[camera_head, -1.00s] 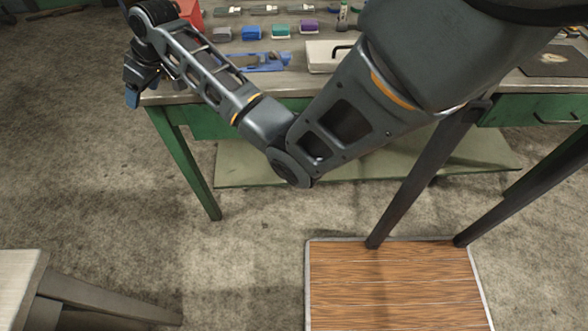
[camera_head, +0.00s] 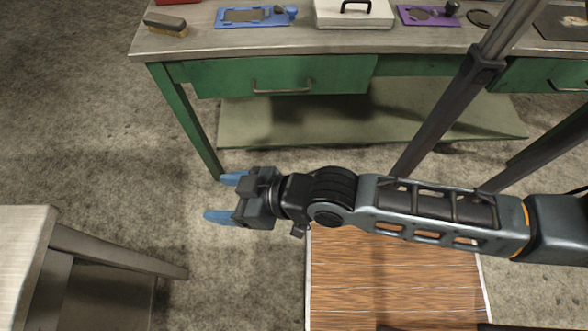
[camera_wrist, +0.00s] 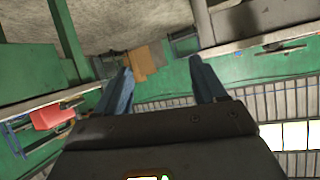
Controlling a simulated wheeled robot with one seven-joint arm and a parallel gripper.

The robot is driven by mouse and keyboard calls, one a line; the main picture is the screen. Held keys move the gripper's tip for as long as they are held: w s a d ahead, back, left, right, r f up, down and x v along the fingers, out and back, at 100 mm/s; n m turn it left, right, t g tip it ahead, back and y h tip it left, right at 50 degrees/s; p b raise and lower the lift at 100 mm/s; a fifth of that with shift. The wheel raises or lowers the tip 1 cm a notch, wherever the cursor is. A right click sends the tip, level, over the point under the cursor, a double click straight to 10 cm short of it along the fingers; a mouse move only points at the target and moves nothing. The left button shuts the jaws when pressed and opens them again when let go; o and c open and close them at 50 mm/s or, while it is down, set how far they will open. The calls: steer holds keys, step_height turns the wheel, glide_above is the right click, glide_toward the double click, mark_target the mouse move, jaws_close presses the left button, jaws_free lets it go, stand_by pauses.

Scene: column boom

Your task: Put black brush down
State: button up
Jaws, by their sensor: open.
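The black brush (camera_head: 166,24) lies on the left end of the workbench top (camera_head: 200,42), near its front left corner. It has a dark top and a tan lower side. My gripper (camera_head: 222,200) is open and empty, with its blue fingers pointing left. It hangs over the floor in front of the bench, well apart from the brush. In the wrist view my open fingers (camera_wrist: 160,75) have nothing between them, and I cannot make out the brush there.
A blue tool (camera_head: 252,17), a white box with a black handle (camera_head: 354,12) and a purple tool (camera_head: 428,16) are on the bench. A green drawer (camera_head: 285,76) is below. Another table (camera_head: 22,245) stands at lower left. Dark posts rise at right.

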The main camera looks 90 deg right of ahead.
steer(key=s+a+r+n+t+y, duration=0.1)
steer(key=s+r+n+t+y, duration=0.1)
steer(key=s+r, duration=1.1)
steer(key=shift+a+n+t, duration=0.25)
steer(key=shift+n+t, duration=0.15)
steer(key=shift+n, duration=0.2)
